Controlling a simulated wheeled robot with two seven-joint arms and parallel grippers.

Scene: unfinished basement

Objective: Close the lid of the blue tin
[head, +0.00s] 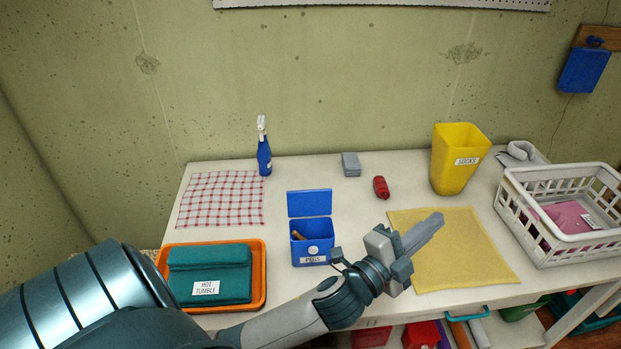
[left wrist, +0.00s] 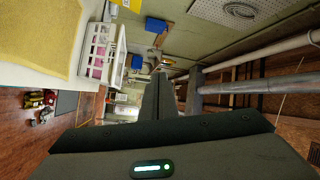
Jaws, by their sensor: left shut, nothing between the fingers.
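The blue tin (head: 312,250) stands on the white table, left of centre in the head view, with a "PEGS" label on its front. Its blue lid (head: 309,203) stands up, open, at the back edge. A brown item shows inside the tin. My left gripper (head: 438,220) is shut and empty, above the yellow cloth, to the right of the tin and apart from it. In the left wrist view its dark fingers (left wrist: 158,98) are together. The tin is not in the left wrist view. My right gripper is not in view.
An orange tray (head: 262,262) with a folded teal cloth lies left of the tin. Behind are a blue spray bottle (head: 264,158), grey block (head: 350,164), red item (head: 381,187) and yellow bin (head: 455,165). A white basket (head: 520,208) stands at right. Table around the tin is partly clear.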

